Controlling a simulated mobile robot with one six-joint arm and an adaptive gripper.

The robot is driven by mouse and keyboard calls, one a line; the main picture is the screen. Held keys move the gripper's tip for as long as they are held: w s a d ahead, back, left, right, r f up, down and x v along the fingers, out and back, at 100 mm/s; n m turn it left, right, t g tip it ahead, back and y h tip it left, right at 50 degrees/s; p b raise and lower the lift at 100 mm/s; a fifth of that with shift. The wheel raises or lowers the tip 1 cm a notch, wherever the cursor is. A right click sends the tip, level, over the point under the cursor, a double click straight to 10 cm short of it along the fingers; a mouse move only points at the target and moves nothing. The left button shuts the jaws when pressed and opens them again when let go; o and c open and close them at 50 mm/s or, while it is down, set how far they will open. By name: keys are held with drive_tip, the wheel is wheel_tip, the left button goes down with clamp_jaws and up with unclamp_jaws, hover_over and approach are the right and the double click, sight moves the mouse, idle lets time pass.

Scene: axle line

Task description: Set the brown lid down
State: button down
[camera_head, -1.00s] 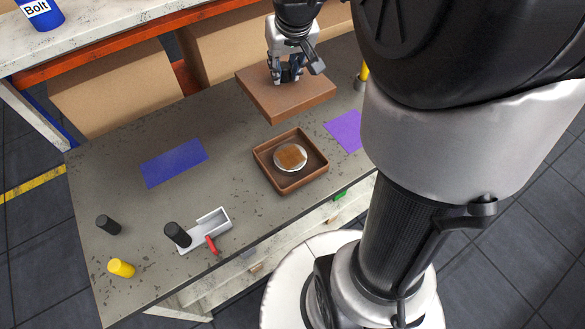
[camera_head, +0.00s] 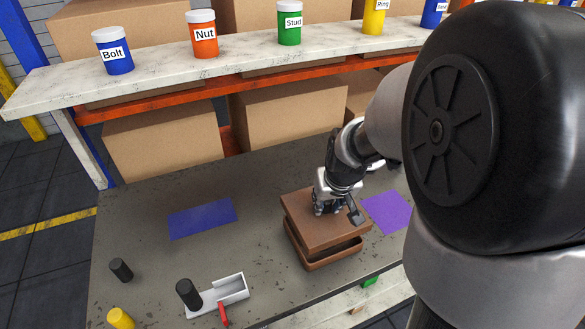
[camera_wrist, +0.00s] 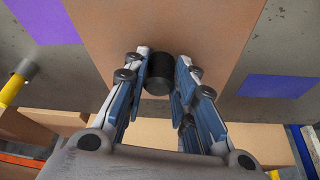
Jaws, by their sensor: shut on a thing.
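The brown lid (camera_head: 312,222) is a flat square with a black knob (camera_wrist: 158,72) on top. My gripper (camera_head: 328,208) is shut on the knob, with one finger on each side of it in the wrist view. The lid is roughly level over the brown tray (camera_head: 328,260). A dark gap shows between lid and tray at the front right, and I cannot tell whether they touch elsewhere. The lid hides the inside of the tray and the round thing seen in it earlier.
A blue mat (camera_head: 202,218) lies left and a purple mat (camera_head: 388,211) right. Black cylinders (camera_head: 120,269), a yellow one (camera_head: 121,318) and a grey holder (camera_head: 228,291) stand at front left. A shelf with labelled jars (camera_head: 204,34) runs behind. Bare table lies between blue mat and tray.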

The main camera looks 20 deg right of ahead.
sight(326, 214)
drive_tip(key=shift+f+b, duration=0.8)
drive_tip(key=shift+f, duration=1.4)
drive_tip(key=shift+f+b, duration=0.45)
drive_tip(key=c, duration=1.3)
unclamp_jaws()
drive_tip(key=shift+r, duration=0.1)
